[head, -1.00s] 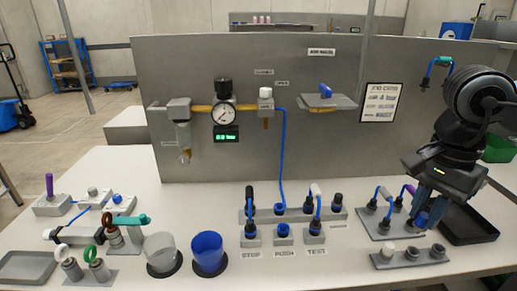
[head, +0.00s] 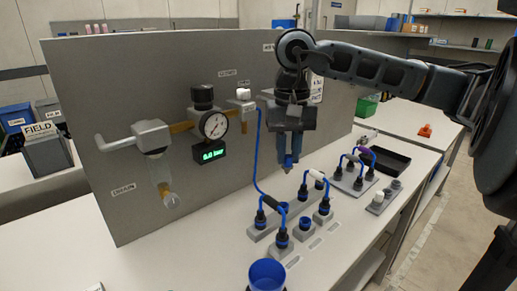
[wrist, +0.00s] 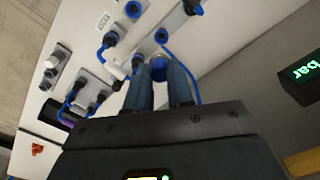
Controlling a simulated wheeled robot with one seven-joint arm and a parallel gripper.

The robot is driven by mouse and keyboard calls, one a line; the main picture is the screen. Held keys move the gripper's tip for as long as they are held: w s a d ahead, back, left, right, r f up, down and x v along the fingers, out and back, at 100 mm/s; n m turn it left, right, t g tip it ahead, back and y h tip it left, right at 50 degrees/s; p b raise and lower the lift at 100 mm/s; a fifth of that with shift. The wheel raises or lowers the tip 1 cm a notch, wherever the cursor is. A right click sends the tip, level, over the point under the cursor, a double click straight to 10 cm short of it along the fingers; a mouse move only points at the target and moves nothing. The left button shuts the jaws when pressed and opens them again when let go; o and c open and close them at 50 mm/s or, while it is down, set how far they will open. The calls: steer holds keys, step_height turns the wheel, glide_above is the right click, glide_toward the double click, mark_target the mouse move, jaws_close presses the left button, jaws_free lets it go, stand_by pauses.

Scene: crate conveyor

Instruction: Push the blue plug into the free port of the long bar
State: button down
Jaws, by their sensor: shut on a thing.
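The blue plug (head: 288,160) is at the lower tip of my gripper (head: 289,148), held upright in the air near the panel, above the bar's back side. In the wrist view my gripper (wrist: 160,78) has its two fingers shut about the plug (wrist: 159,66), partly hidden between them. The long bar (head: 259,233) lies on the table below and left of the gripper, apart from the plug. It bears several dark and blue fittings with cable loops. A blue fitting (wrist: 161,36) on it shows beside the fingers.
A grey panel (head: 110,110) with a gauge (head: 213,124) stands close behind the gripper. A blue hose (head: 257,160) hangs from it to the bar. Single blocks (head: 305,228) stand in front of the bar. A blue cup (head: 266,275) is nearer. A black tray (head: 388,159) lies right.

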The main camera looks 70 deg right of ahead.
steer(key=shift+w+d, duration=0.15)
steer(key=shift+w, duration=0.05)
steer(key=shift+f, duration=0.15)
step_height(320, 180, down, 8)
steer(key=b, duration=0.2)
steer(key=shift+b, duration=0.3)
steer(key=shift+f+b, duration=0.4)
steer(key=shift+b, duration=0.4)
steer(key=shift+f+b, duration=0.1)
steer(key=shift+b, duration=1.5)
stand_by(0.8)
steer(key=shift+f+b, duration=0.85)
steer(key=shift+b, duration=1.2)
stand_by(0.5)
stand_by(0.4)
steer(key=c, duration=0.9)
jaws_free()
